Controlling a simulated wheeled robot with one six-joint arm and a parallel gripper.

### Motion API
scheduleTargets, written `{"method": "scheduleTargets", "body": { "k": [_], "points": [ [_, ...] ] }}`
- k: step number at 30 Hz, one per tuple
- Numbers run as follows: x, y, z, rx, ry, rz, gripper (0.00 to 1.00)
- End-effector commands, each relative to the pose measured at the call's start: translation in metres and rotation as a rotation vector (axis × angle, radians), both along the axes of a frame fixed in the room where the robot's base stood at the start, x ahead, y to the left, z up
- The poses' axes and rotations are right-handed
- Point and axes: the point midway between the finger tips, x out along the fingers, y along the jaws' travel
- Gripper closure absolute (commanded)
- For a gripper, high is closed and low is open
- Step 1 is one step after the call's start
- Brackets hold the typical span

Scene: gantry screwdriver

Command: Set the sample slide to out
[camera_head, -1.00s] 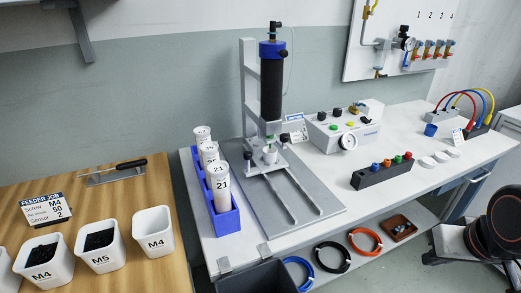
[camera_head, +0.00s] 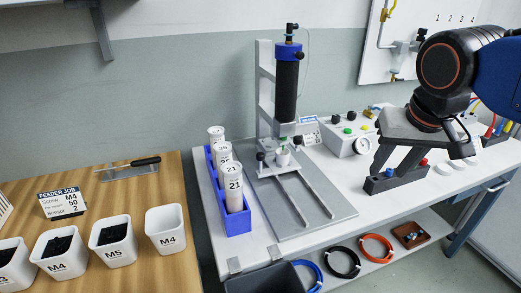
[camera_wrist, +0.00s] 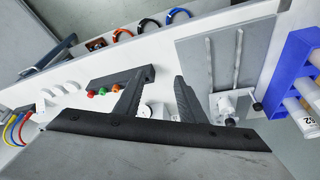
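The sample slide (camera_head: 282,160) is a light grey carriage with black knobs and a small white cup on it. It sits at the back end of two rails (camera_head: 293,198) on a grey base plate (camera_head: 325,205), under a black cylinder with a blue cap (camera_head: 287,80). The front of the rails is bare. My gripper (camera_head: 388,180) is open and empty, above the right part of the bench, apart from the slide. It also shows in the wrist view (camera_wrist: 160,76).
A blue rack of numbered tubes (camera_head: 237,221) stands left of the plate. A dark block with coloured buttons (camera_head: 400,183) lies under my gripper. A control box (camera_head: 345,137) stands behind. The plate's front is clear.

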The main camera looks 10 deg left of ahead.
Motion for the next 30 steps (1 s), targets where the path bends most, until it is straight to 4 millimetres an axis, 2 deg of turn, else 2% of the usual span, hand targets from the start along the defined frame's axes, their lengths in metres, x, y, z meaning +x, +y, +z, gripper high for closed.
{"method": "scheduleTargets", "body": {
  "k": [1,9,18,21,25,30],
  "points": [
    [0.007,0.019,0.009,-0.002,0.002,0.015,0.63],
    [0.027,0.111,0.053,-0.006,0.001,0.047,0.63],
    [0.021,0.224,0.092,-0.005,-0.013,0.074,0.63],
    [0.014,0.254,0.100,-0.002,-0.018,0.078,0.63],
    [0.008,0.277,0.107,-0.001,-0.023,0.079,0.63],
    [0.006,0.287,0.106,0.000,-0.023,0.078,0.63]
  ]
}}
